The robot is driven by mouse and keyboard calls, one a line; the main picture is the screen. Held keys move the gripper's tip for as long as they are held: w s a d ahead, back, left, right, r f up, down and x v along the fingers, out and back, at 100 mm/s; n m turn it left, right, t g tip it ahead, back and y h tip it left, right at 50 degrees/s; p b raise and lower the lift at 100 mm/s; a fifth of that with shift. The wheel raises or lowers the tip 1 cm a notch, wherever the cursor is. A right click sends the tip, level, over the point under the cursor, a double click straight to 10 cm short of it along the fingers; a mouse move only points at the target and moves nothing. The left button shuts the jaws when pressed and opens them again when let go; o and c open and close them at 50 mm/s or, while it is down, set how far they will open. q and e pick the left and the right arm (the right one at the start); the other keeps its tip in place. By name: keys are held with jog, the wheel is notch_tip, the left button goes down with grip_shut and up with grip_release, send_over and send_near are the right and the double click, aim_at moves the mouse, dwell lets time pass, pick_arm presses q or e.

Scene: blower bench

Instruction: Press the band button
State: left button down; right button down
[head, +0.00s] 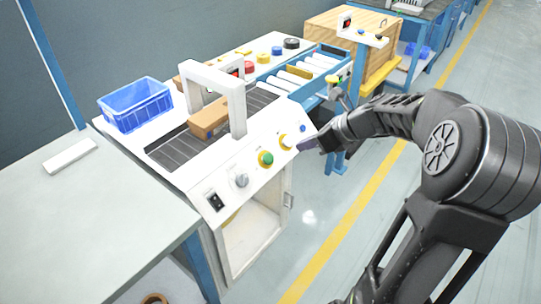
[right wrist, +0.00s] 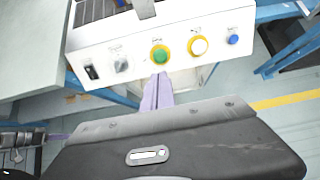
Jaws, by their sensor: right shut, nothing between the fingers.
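The white control panel (head: 226,188) slopes along the front of the belt machine. From left to right it carries a black switch (head: 214,200), a grey knob (head: 241,180), a green button (head: 266,158) in a yellow ring, a white button (head: 285,141) in a yellow ring and a small blue button (head: 302,128). The labels are too small to read, so I cannot tell which one is the band button. My right gripper (head: 303,146) is shut and empty at the panel's right. In the right wrist view its fingertips (right wrist: 159,78) appear just below the green button (right wrist: 160,55); contact is unclear.
A brown box (head: 207,121) sits on the dark belt (head: 176,152) by a white arch (head: 237,108). A blue crate (head: 136,105) stands behind the belt. A roller conveyor (head: 300,75) lies at the back right.

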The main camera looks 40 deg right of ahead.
aim_at(270, 158)
jog(key=shift+f, duration=0.1)
jog(key=x, duration=1.3)
jog(key=shift+w+f, duration=0.35)
jog(key=shift+a, duration=0.1)
